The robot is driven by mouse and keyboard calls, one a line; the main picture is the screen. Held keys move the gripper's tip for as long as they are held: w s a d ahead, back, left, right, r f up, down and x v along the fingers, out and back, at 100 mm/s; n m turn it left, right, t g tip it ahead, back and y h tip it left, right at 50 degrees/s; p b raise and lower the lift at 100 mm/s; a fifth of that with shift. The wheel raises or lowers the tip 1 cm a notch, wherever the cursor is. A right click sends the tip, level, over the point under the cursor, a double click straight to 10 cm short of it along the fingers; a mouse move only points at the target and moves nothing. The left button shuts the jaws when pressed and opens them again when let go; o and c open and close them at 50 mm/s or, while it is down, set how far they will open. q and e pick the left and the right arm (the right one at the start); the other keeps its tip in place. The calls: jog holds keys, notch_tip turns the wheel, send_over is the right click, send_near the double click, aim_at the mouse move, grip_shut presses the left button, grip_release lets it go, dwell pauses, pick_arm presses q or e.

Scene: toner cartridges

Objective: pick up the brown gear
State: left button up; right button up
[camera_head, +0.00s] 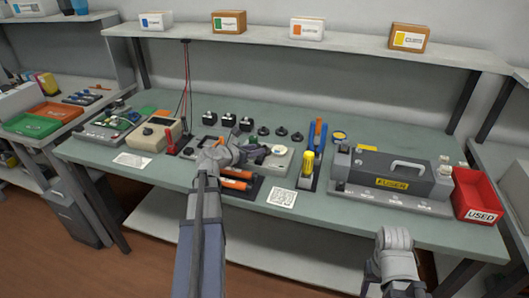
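Several small dark round parts stand in a row at the middle back of the green bench, among them a left one (263,131), a middle one (281,132) and a right one (297,136). They may be gears. I cannot make out which, if any, is brown. My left gripper (246,152) is over the grey work tray (280,163), in front of that row and apart from it. Its fingers are too small and dark to tell open from shut. It hides part of the tray.
Blue and yellow-handled tools (307,165) stand right of the tray. Orange cylinders (235,184) lie below the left gripper. A beige device (152,133) is at left. An overhead shelf (340,41) spans the back.

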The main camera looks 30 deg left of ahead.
aim_at(266, 146)
pick_arm(q)
jog(key=b+x, duration=0.1)
jog(key=x, duration=0.3)
jog(key=shift+w+d+r, duration=0.1)
jog(key=shift+w, duration=0.15)
jog(key=shift+s+r, duration=0.1)
grip_shut()
